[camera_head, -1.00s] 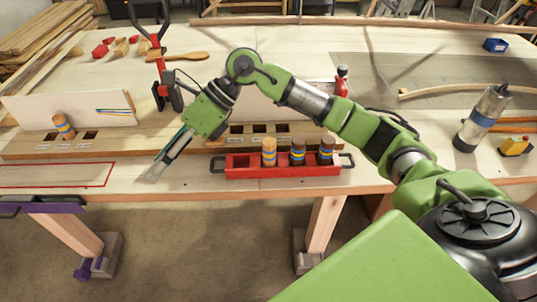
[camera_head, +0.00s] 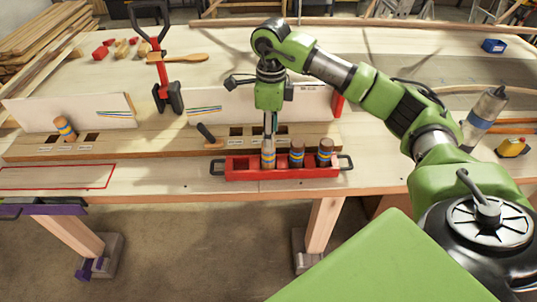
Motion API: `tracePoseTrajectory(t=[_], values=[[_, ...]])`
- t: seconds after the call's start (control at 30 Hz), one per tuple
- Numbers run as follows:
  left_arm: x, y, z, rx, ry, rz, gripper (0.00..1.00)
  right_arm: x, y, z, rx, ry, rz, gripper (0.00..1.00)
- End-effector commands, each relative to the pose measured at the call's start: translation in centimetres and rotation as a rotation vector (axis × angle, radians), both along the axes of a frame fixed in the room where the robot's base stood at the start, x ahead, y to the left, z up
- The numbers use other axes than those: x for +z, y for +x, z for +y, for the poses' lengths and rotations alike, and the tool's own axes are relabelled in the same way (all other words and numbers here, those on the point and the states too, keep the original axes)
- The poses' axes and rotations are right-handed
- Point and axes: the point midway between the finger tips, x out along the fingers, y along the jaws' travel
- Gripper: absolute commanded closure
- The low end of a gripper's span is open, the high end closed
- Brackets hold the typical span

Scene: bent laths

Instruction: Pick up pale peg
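The pale peg (camera_head: 268,157), with blue and yellow bands, stands upright in the leftmost filled place of the red tray (camera_head: 243,173). Two browner banded pegs stand to its right in the same tray, a middle one (camera_head: 297,156) and a right one (camera_head: 325,152). My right gripper (camera_head: 269,137) points straight down at the top of the pale peg. Its fingers show as a narrow strip and overlap the peg's upper part in the picture. I cannot tell whether they grip it. My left gripper is not in view.
A wooden rack board (camera_head: 160,146) with dark square holes lies behind the tray. A tilted banded peg (camera_head: 64,128) stands in its left part. A dark-handled tool (camera_head: 208,135) is on the board. A red clamp (camera_head: 163,80) rises behind. A red outline (camera_head: 55,177) marks free bench at left.

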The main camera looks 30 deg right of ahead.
Motion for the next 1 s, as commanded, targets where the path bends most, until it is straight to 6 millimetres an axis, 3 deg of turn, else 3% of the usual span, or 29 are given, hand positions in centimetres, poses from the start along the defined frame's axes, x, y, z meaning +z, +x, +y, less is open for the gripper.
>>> tracePoseTrajectory(t=[0.23,0.5,0.77,0.93,1.0], values=[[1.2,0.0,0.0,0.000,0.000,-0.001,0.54,-1.8,-0.2,0.4,0.002,0.001,0.004,0.53],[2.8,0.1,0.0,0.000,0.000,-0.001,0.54,-5.5,-0.4,0.9,0.000,0.002,-0.001,0.53],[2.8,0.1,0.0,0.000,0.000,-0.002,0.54,-6.0,-0.3,0.8,0.000,0.002,-0.003,0.53],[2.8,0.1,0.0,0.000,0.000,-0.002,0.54,-6.0,-0.3,0.9,0.000,0.002,-0.003,0.92],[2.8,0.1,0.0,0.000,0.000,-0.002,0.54,-6.0,-0.3,0.8,0.000,0.002,-0.003,0.96]])
